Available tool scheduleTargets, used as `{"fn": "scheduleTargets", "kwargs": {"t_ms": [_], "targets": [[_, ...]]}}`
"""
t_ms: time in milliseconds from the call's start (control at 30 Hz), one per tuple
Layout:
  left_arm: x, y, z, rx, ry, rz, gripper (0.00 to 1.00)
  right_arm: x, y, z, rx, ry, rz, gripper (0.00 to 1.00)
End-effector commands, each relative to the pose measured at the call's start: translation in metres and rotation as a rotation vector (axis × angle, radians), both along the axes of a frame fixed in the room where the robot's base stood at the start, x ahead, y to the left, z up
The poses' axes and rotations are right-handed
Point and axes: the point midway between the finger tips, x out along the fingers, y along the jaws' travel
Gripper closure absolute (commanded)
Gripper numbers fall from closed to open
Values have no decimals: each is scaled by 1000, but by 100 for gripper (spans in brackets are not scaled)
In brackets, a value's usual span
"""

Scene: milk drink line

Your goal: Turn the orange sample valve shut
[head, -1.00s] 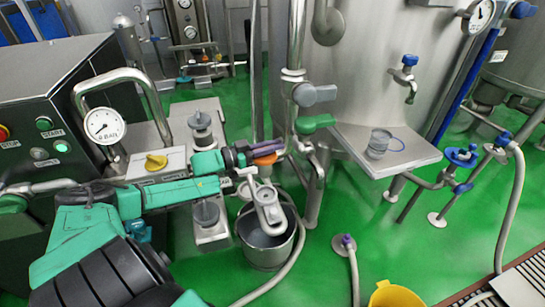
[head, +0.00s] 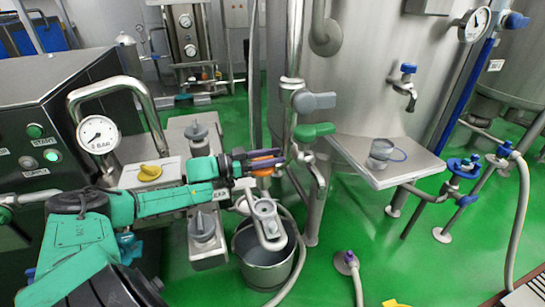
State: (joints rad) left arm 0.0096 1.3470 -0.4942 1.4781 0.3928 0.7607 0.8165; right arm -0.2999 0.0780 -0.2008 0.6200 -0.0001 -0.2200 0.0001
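The orange sample valve (head: 262,172) is by the upright pipe in front of the large steel tank. Only a small orange part of it shows, just below my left gripper's fingers. My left gripper (head: 268,160) reaches in from the left, and its dark purple fingers lie close together at the valve, hiding much of it. I cannot tell whether the fingers are closed on the orange handle or only next to it. My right gripper is not in view.
A steel bucket (head: 265,262) stands on the green floor under the valve. A grey lever (head: 314,101) and a green lever (head: 314,130) are on the upright pipe above right. A cup (head: 381,152) stands on the tank's shelf (head: 400,172). A pressure gauge (head: 98,135) is at left.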

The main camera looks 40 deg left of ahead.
Motion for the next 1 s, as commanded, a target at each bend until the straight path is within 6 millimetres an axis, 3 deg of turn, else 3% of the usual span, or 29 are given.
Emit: {"fn": "scheduleTargets", "kwargs": {"t_ms": [267, 467, 700, 900, 1000], "targets": [[0, 1, 13, 1, 0, 1, 54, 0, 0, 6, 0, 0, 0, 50], [0, 0, 64, 4, 2, -2, 54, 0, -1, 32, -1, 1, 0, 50], [0, -1, 137, 1, 2, -1, 54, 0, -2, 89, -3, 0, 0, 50], [0, 0, 182, 1, 1, 0, 54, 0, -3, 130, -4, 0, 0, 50], [0, 0, 195, 1, -1, -1, 54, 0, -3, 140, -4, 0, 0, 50]]}}
